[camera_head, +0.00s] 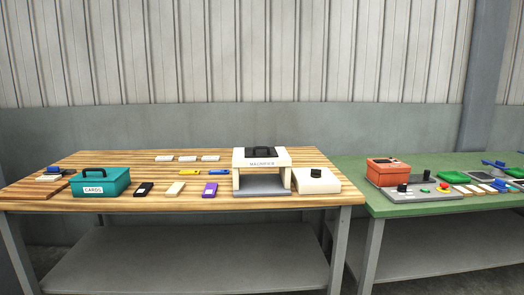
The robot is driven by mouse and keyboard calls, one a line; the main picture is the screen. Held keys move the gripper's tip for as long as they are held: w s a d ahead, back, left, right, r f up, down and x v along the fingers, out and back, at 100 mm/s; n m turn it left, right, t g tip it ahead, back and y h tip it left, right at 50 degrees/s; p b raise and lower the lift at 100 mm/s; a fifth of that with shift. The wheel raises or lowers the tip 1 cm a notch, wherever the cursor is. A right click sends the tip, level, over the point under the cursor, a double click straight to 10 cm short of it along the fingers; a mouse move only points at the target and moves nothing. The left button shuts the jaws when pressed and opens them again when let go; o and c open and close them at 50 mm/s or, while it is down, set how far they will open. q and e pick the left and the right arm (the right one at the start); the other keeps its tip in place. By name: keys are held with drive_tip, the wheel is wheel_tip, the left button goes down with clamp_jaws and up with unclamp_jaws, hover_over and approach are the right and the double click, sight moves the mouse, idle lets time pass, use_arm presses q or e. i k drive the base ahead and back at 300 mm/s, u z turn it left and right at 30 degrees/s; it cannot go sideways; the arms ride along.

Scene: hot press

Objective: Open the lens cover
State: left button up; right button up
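A white stand marked with small lettering, which seems to read MAGNIFIER (262,161), stands on the wooden table right of centre. A black cover with a handle (260,152) lies flat on its top and looks closed. The stand is open at the front, with a grey base plate (263,191) below. What lies under the black cover is hidden. Neither of my grippers shows in the head view.
The wooden table (130,202) also holds a teal CARDS box (101,184), several small devices, white cards and a cream box (316,181) close to the stand's right side. A green table (420,208) with an orange box (388,172) stands at right.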

sight(261, 148)
drive_tip(key=z, duration=0.25)
drive_tip(key=i, duration=1.55)
drive_tip(key=u, duration=0.05)
